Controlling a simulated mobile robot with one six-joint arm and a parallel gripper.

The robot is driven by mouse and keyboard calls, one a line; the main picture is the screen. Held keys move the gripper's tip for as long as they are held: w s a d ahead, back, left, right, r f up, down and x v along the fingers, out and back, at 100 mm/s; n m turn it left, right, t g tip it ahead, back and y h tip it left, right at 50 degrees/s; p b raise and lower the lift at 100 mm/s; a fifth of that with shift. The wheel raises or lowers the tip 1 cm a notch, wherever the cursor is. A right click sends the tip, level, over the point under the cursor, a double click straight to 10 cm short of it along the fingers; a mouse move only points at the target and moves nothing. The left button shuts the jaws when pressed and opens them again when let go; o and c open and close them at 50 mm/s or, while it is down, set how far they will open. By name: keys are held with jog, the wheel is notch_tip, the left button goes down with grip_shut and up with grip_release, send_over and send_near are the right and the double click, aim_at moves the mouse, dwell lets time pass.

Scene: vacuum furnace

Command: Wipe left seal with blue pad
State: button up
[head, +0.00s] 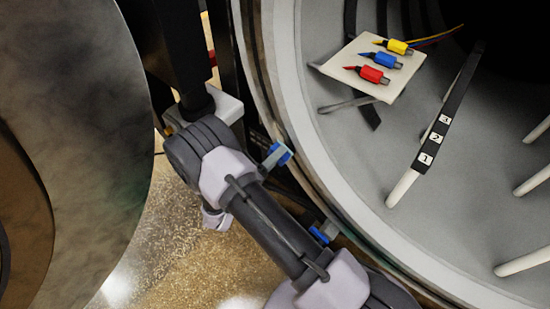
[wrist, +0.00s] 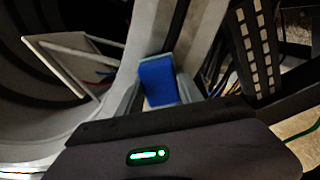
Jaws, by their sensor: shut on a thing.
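The blue pad (wrist: 158,80) stands between the two grey fingers of my gripper (wrist: 157,94) in the wrist view, and the gripper is shut on it. The pale round rim of the chamber (head: 276,75), where the left seal runs, curves down the middle of the head view. It also passes behind the pad in the wrist view (wrist: 202,35). I cannot tell whether the pad touches it. In the head view my arm hides much of the gripper. Two small blue pieces, an upper one (head: 284,153) and a lower one (head: 320,235), show at its right edge; which is the held pad is unclear.
Inside the chamber, a white plate (head: 356,60) carries red, blue and yellow connectors. A dark numbered bar (head: 448,108) and pale rods stand to its right. A large round metal door (head: 90,120) fills the left. Speckled floor (head: 165,240) shows between door and chamber.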

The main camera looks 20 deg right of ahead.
aim_at(271, 149)
jog(key=shift+w+d, duration=0.3)
jog(key=shift+d, duration=0.15)
